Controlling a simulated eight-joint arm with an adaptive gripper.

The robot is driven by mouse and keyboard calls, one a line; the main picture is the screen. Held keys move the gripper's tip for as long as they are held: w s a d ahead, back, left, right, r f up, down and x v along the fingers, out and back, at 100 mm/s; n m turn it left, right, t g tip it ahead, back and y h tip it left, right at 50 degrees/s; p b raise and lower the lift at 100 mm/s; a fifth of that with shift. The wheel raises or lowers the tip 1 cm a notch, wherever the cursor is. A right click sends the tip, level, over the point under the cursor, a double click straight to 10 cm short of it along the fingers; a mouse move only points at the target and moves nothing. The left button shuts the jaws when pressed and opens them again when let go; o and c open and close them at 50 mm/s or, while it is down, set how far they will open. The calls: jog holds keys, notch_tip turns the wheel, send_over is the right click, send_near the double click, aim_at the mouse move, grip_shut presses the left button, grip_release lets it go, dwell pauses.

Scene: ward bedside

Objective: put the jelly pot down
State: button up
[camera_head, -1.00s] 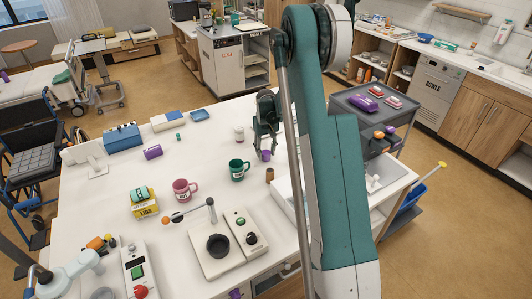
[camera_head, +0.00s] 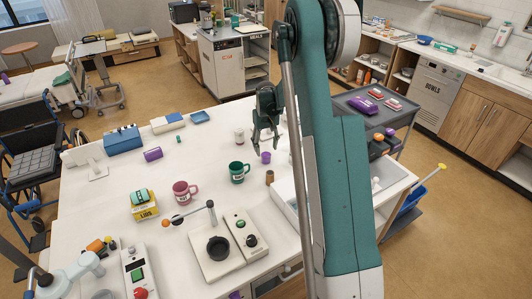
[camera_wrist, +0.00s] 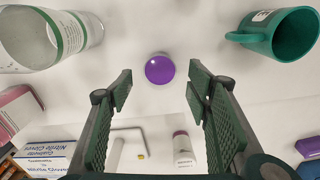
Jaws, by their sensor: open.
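The jelly pot, a small purple pot (camera_head: 265,157), stands on the white table between the green mug (camera_head: 238,171) and the white sink unit. In the wrist view the purple pot (camera_wrist: 160,69) shows as a round purple top beyond and between the fingertips, touching neither. My gripper (camera_head: 265,146) is open and empty, above the pot. Both dark green fingers (camera_wrist: 159,84) show apart in the wrist view, with bare table between them.
The green mug (camera_wrist: 283,36) is close by on one side. A brown cylinder (camera_head: 269,177) stands just in front of the pot, and a white container (camera_head: 239,136) stands behind it. A pink mug (camera_head: 183,192) is farther left. The table's middle left is mostly clear.

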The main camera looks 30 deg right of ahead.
aim_at(266, 154)
notch_tip(266, 154, up, 8)
jog(key=shift+f, duration=0.2)
dwell(0.6)
jog(key=s+a+r+t, duration=0.3)
jog(key=s+a+r, duration=1.5)
jog(key=r, duration=0.2)
jog(key=s+a+t, duration=0.1)
jog(key=s+a, duration=0.3)
jog(key=s, duration=0.4)
jog(key=s+a+n+t, duration=0.1)
jog(key=s+a, duration=0.3)
jog(key=s, duration=0.5)
jog(key=s+a+f+t, duration=0.1)
jog(key=s+a, duration=0.3)
jog(key=s, duration=0.4)
jog(key=shift+s+n+t, duration=0.15)
jog(key=shift+n+t, duration=0.25)
jog(key=shift+t, duration=0.2)
